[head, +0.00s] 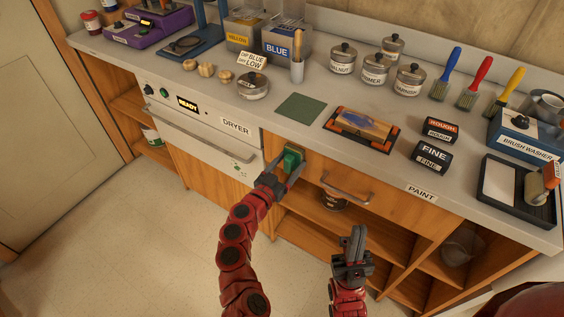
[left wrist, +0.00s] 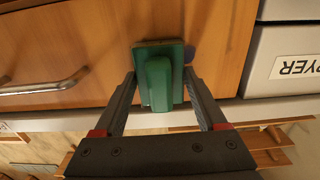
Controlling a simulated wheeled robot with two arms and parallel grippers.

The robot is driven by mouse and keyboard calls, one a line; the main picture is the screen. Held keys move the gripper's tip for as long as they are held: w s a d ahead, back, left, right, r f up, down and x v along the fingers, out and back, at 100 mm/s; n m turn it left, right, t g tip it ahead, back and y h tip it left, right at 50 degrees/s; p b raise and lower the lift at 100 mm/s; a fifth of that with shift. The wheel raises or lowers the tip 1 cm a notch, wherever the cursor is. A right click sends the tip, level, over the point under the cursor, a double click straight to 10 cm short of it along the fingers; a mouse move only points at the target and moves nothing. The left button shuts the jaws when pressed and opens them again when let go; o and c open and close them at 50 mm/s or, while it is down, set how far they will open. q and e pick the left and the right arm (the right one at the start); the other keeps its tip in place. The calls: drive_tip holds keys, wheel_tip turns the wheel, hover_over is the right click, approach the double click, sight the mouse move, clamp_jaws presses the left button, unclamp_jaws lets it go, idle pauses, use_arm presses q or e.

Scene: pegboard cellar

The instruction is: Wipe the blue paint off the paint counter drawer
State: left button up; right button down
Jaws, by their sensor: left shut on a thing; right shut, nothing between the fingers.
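The paint counter drawer (head: 375,200) has a wooden front with a metal bar handle (head: 347,191); its front fills much of the left wrist view (left wrist: 100,25). My left gripper (head: 286,168) is shut on a green wiper (head: 291,158), a green grip on a flat pad. In the left wrist view the wiper (left wrist: 158,80) sits between the fingers with its pad against or very close to the drawer front, beside the handle. The wood behind the pad is hidden. My right gripper (head: 355,240) is shut and empty, before the open shelves.
The dryer (head: 205,140) adjoins the drawer on the left. On the counter above lie a green cloth square (head: 301,108) and an orange-cornered tray (head: 394,140) with a blue-marked wooden piece (head: 365,122). Open shelves are below the drawer. The floor (head: 140,240) is clear.

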use_arm(q)
drive_tip(key=shift+s+d, duration=0.3)
drive_tip(key=shift+d, duration=0.15)
drive_tip(key=shift+b, duration=0.65)
drive_tip(key=shift+w+a+b, duration=0.75)
drive_tip(key=shift+a+b, duration=0.1)
drive_tip(key=shift+a, duration=0.15)
drive_tip(key=shift+w+a+b, duration=0.75)
drive_tip(key=shift+a+b, duration=0.15)
drive_tip(key=shift+a, duration=0.15)
drive_tip(key=shift+w+a+b, duration=0.75)
drive_tip(key=shift+a+b, duration=0.1)
drive_tip(key=shift+a, duration=0.15)
drive_tip(key=b, duration=0.1)
approach(277, 147)
drive_tip(key=shift+d, duration=0.15)
